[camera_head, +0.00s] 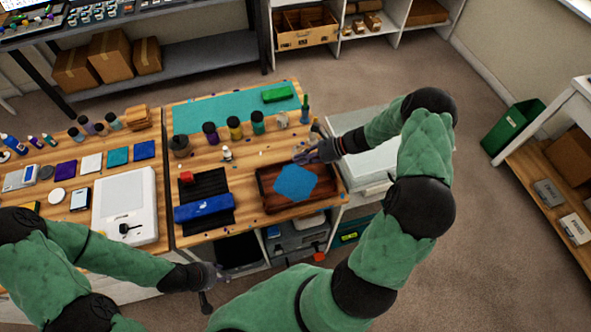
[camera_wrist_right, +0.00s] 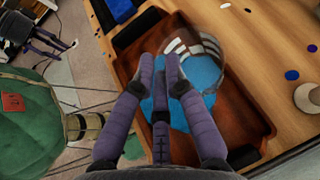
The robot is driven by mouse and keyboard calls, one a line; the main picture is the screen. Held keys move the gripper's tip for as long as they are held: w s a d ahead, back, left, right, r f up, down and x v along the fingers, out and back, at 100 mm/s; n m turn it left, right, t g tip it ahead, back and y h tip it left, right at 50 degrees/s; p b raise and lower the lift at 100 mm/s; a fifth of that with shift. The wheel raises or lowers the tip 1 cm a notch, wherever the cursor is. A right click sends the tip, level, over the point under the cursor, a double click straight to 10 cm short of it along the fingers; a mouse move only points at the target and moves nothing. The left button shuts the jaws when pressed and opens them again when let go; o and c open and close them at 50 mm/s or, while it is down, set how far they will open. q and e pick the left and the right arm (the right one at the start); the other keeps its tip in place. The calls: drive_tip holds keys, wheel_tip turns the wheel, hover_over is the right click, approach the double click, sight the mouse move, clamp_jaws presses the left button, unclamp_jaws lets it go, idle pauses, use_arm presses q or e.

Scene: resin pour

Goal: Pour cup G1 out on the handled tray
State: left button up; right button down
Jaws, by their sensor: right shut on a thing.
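The dark brown handled tray (camera_head: 265,188) lies at the right end of the wooden bench. A flat bright blue patch (camera_head: 295,182) covers its middle. My right gripper (camera_head: 304,155) is over the tray's far side. In the right wrist view its purple fingers (camera_wrist_right: 165,62) are shut on a clear cup (camera_wrist_right: 208,43), which looks tipped over the tray. Blue shows through and below the cup; how much is still inside I cannot tell. No G1 label is readable. My left gripper (camera_head: 213,276) is empty, fingers apart, in front of the bench and away from the tray.
A dark mat (camera_head: 205,184) with a blue block (camera_head: 204,208) lies left of the tray. Several dark bottles (camera_head: 235,128) stand behind, before a teal mat (camera_head: 220,112). A white scale (camera_head: 125,200) is further left. Small coloured spots dot the bench.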

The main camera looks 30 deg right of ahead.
drive_tip(key=shift+w+d+m+g+y, duration=0.2)
drive_tip(key=shift+m+g+y, duration=0.1)
drive_tip(key=shift+m+y, duration=0.1)
drive_tip(key=shift+s, duration=0.1)
drive_tip(key=shift+r+p, duration=0.7)
drive_tip(key=shift+r, duration=0.35)
drive_tip(key=shift+f, duration=0.1)
drive_tip(key=shift+a, duration=0.1)
